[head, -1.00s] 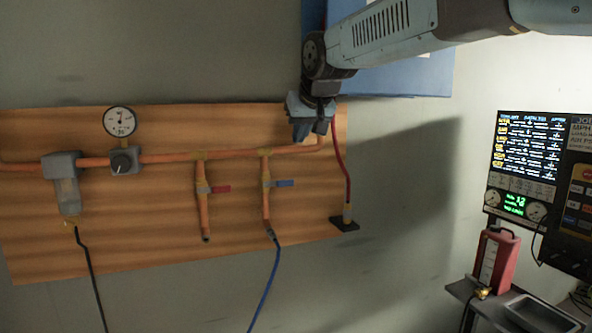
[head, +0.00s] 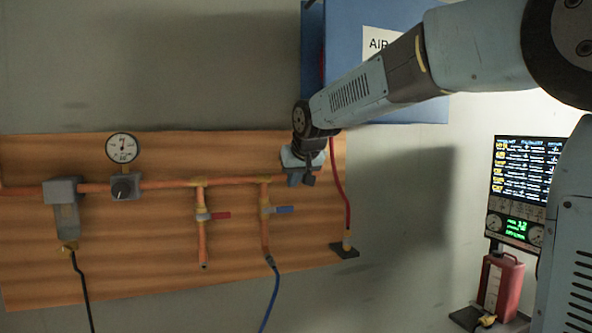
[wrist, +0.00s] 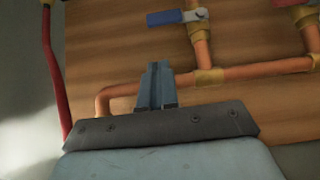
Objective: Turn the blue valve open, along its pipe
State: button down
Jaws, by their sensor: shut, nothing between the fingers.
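The blue valve's handle (head: 284,209) points sideways to the right, across its vertical copper drop pipe (head: 265,236). In the wrist view, the blue handle (wrist: 168,18) lies beyond my fingertips, joined to a metal pivot on the pipe. My gripper (head: 302,182) is shut and empty, just above and to the right of the handle and apart from it in the picture. Its closed fingers (wrist: 156,68) show in the wrist view in front of the horizontal copper pipe (wrist: 245,72). I cannot tell how far they stand from the board.
A red-handled valve (head: 220,215) sits on the neighbouring drop pipe to the left. A pressure gauge (head: 122,148) and a filter (head: 64,208) are further left on the wooden board (head: 150,265). A red hose (head: 345,195) hangs right of my gripper. A blue box (head: 395,100) is above.

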aim_at(278, 210)
jog(key=shift+w+a+f, duration=0.1)
jog(key=shift+w+f, duration=0.15)
jog(key=shift+f, duration=0.7)
jog(key=shift+w+a+f, duration=0.1)
jog(key=shift+w+f, duration=0.15)
jog(key=shift+f, duration=0.65)
jog(key=shift+w+f, duration=0.25)
jog(key=shift+f, duration=0.7)
jog(key=shift+f+y, duration=0.15)
jog(key=shift+y, duration=0.15)
